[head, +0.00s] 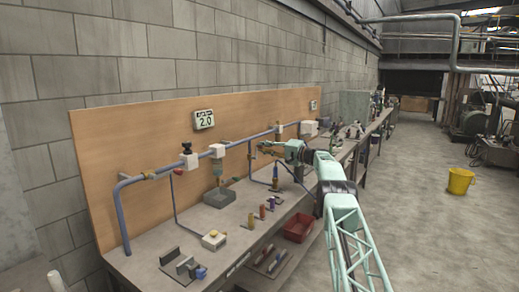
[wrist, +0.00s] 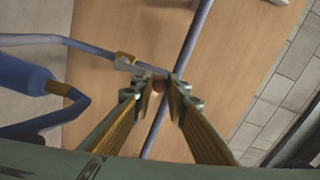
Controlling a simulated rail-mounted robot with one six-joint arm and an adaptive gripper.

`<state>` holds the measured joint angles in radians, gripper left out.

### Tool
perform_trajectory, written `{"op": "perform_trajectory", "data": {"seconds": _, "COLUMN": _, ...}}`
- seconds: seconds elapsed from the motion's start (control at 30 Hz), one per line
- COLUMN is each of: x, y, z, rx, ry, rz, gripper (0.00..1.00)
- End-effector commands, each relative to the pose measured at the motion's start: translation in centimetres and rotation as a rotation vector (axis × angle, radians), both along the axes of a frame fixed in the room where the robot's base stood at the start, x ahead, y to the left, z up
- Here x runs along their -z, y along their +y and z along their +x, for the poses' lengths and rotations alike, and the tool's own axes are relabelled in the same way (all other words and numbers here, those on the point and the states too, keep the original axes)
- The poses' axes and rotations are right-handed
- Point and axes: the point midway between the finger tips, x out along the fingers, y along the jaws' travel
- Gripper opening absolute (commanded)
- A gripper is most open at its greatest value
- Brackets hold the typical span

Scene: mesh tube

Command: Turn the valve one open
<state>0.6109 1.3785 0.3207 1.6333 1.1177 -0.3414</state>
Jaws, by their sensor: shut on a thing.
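Blue pipework (head: 160,178) runs along the wooden board, with brass fittings on it. My gripper (head: 263,148) is at this pipework, right of the middle of the board. In the wrist view its two fingers (wrist: 158,92) close from both sides on a small reddish-brown round end, the valve handle (wrist: 159,84). A brass fitting (wrist: 125,61) on the pipe sits just left of the fingertips. The fingers hide part of the handle, and its turn angle is hard to tell. No label for valve one is readable.
A red-handled valve (head: 177,171) is further left on the pipe. A sign reading 2.0 (head: 204,119) hangs on the board. A yellow bucket (head: 460,181) stands on the open floor at right.

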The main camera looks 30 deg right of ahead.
Motion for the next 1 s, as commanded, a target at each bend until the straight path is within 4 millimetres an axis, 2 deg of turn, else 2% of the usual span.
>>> {"op": "perform_trajectory", "data": {"seconds": 0.57, "x": 0.01, "y": -0.47, "z": -0.11, "rx": 0.003, "ry": -0.007, "rz": -0.011, "gripper": 0.0}}
{"op": "perform_trajectory", "data": {"seconds": 0.6, "x": 0.01, "y": -0.47, "z": -0.11, "rx": 0.003, "ry": -0.007, "rz": -0.011, "gripper": 0.17}}
{"op": "perform_trajectory", "data": {"seconds": 0.7, "x": 0.0, "y": -0.48, "z": -0.1, "rx": 0.003, "ry": -0.007, "rz": -0.011, "gripper": 0.26}}
{"op": "perform_trajectory", "data": {"seconds": 1.0, "x": -0.01, "y": -0.49, "z": -0.11, "rx": 0.003, "ry": -0.007, "rz": -0.011, "gripper": 0.28}}
